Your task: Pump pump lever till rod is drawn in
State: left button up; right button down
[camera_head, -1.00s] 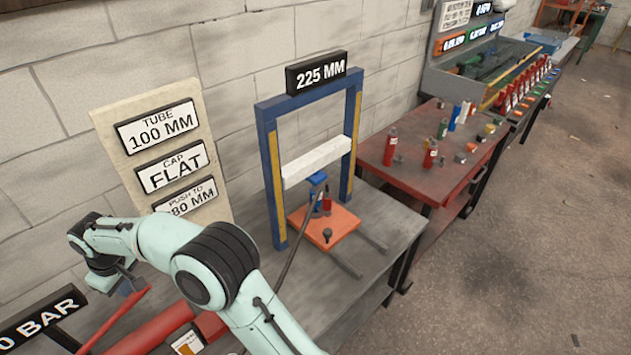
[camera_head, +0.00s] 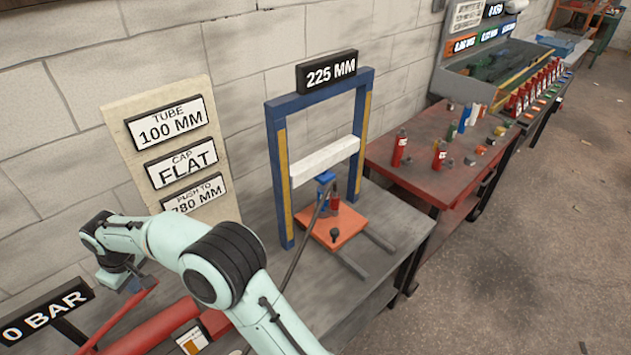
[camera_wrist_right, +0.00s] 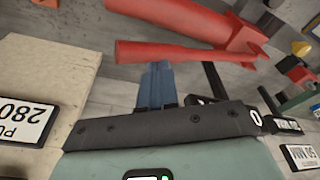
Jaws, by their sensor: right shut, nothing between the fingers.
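The red pump (camera_head: 155,329) lies at the lower left of the head view, partly hidden by my right arm. Its thin red pump lever (camera_head: 124,308) slants up toward my right gripper (camera_head: 123,284). In the right wrist view the red lever (camera_wrist_right: 175,54) crosses just beyond the blue fingers of my right gripper (camera_wrist_right: 157,72). The fingers are shut with nothing between them. I cannot tell whether they touch the lever. A thicker red cylinder (camera_wrist_right: 185,15) shows behind the lever. I cannot make out the rod. My left gripper is not in view.
A black "0 BAR" sign (camera_head: 42,311) stands beside the pump. A blue press frame (camera_head: 276,180) with a "225 MM" sign (camera_head: 328,73) stands on the grey bench (camera_head: 400,222). A board (camera_head: 134,162) with label plates is behind my arm. A red table (camera_head: 420,180) stands to the right.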

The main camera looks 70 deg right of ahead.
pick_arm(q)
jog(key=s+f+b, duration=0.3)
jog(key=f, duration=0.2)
pick_arm(e)
notch_tip(320, 180, down, 9)
jog(key=shift+s+f, duration=0.1)
jog(key=shift+f, duration=0.1)
notch_tip(320, 180, up, 8)
jog(key=p, duration=0.3)
jog(key=shift+r+p, duration=0.15)
jog(key=shift+p, duration=0.25)
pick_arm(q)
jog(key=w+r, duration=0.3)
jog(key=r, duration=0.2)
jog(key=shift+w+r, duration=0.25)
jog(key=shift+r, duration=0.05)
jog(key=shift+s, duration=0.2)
